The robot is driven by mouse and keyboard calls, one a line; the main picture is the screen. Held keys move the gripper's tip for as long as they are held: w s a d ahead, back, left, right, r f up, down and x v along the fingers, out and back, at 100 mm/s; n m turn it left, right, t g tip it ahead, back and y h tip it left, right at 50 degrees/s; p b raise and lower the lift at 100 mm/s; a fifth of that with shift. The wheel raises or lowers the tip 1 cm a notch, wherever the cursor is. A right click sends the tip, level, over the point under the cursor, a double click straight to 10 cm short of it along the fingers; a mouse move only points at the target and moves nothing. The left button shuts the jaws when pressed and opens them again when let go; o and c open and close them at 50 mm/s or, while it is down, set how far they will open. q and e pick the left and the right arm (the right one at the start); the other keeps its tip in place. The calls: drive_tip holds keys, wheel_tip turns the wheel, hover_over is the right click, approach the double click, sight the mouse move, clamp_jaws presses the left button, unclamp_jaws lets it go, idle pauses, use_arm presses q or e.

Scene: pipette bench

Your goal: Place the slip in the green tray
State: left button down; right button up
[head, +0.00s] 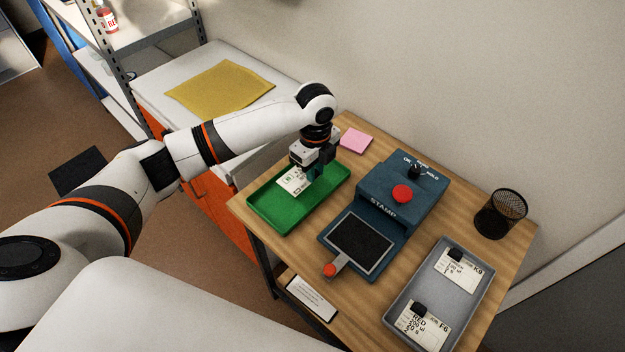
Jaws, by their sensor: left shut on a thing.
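The green tray (270,215) sits at the left end of the wooden bench. My left gripper (315,176) is over the tray, pointing down, and is shut on a white printed slip (291,181). The slip is over the tray's far left part; its right side is hidden by the gripper, and I cannot tell whether it touches the tray floor. My right gripper is not in view.
A blue stamp machine (420,205) with a red button and black pad stands right of the tray. A grey tray (399,312) holds two labelled slips. A black mesh cup (500,213) and pink notes (356,140) stand farther back. A white card (311,297) lies below the front edge.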

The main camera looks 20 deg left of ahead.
sight(315, 189)
use_arm(q)
drive_tip(key=shift+f, duration=2.2)
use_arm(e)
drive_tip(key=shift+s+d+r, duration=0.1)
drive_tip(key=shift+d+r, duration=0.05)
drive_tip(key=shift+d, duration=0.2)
use_arm(q)
drive_tip(key=shift+f, duration=0.15)
drive_tip(key=c, duration=1.3)
unclamp_jaws()
wheel_tip(315, 189, up, 12)
drive_tip(key=shift+r, duration=0.2)
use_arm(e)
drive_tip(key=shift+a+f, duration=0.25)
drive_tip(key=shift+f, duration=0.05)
